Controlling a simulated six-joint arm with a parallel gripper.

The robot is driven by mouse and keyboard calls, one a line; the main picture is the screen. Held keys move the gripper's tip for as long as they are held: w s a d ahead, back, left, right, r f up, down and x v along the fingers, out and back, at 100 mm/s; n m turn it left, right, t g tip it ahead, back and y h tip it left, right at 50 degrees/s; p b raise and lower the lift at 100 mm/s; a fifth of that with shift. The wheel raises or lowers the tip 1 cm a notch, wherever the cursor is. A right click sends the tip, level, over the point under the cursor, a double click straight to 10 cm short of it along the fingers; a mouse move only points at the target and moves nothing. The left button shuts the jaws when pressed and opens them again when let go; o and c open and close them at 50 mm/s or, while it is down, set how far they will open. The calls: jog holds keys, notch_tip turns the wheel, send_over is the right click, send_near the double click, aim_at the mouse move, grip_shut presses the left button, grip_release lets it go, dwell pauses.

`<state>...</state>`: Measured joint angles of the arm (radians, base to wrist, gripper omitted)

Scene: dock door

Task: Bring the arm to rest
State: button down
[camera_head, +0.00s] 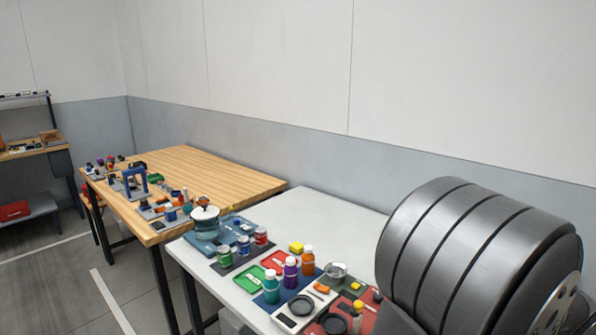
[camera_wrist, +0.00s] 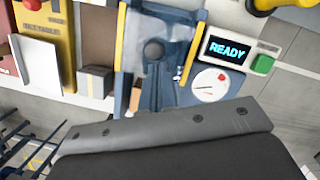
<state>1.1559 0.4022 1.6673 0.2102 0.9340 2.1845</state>
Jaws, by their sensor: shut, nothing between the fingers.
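My gripper's fingers show in neither view. In the head view a large dark grey banded cylinder, which looks like part of my own arm, fills the lower right and covers the right end of the white table (camera_head: 318,207). In the wrist view a dark grey bolted cover (camera_wrist: 165,135) fills the bottom; I cannot tell which part it is. Beyond it are a blue fixture (camera_wrist: 172,75) with yellow edges, a display (camera_wrist: 228,50) reading READY, a green button (camera_wrist: 263,64) and a white dial (camera_wrist: 211,85). What the arm is near is hard to tell.
The white table's front holds bottles, such as an orange one (camera_head: 308,262), jars, a green tray (camera_head: 255,278) and coloured mats. A wooden table (camera_head: 215,171) with a blue frame (camera_head: 134,183) and small parts adjoins it. The back of both tables is clear. A wall (camera_head: 270,144) runs behind.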

jog(key=s+a+r, duration=0.2)
jog(key=s+r, duration=0.4)
jog(key=r, duration=0.5)
jog(key=w+f, duration=0.2)
jog(key=f, duration=0.1)
jog(key=w+d+f, duration=0.1)
jog(key=f, duration=0.3)
jog(key=w+d+f, duration=0.1)
jog(key=w+f, duration=0.1)
jog(key=f, duration=0.2)
jog(key=shift+w, duration=0.35)
jog(key=s+a, duration=0.6)
jog(key=a, duration=0.1)
jog(key=shift+s+a, duration=0.1)
jog(key=shift+s, duration=0.3)
jog(key=s+r+n, duration=0.2)
jog(key=r, duration=0.4)
jog(key=s+a+r+n, duration=0.1)
jog(key=s+r+n, duration=0.1)
jog(key=r, duration=0.4)
jog(key=shift+s+a+n, duration=0.25)
jog(key=shift+n, duration=0.35)
